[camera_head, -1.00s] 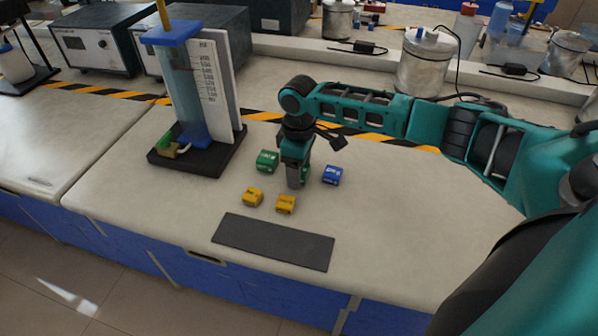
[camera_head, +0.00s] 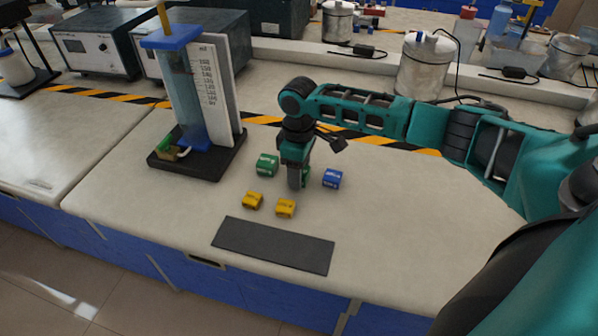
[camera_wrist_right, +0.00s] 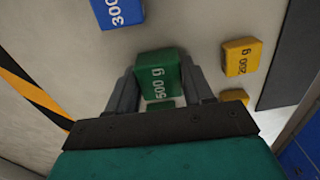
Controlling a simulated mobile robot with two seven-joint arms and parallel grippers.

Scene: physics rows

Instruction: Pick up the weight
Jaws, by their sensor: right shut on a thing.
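A green weight marked 500 g (camera_wrist_right: 160,76) sits between the two fingers of my right gripper (camera_wrist_right: 160,88) in the right wrist view. In the head view my right gripper (camera_head: 299,184) points down over the bench, shut on this weight, which is mostly hidden there by the fingers. I cannot tell whether it is clear of the bench. Another green weight (camera_head: 266,165) lies just left of the gripper. A blue weight marked 300 (camera_wrist_right: 117,10) lies to its right in the head view (camera_head: 332,179). My left gripper is not in view.
Two yellow weights (camera_head: 253,200) (camera_head: 285,208) lie in front of the gripper, one marked 200 g (camera_wrist_right: 241,57). A dark mat (camera_head: 273,246) lies near the front edge. A graduated column stand (camera_head: 198,165) is on the left. Bench to the right is clear.

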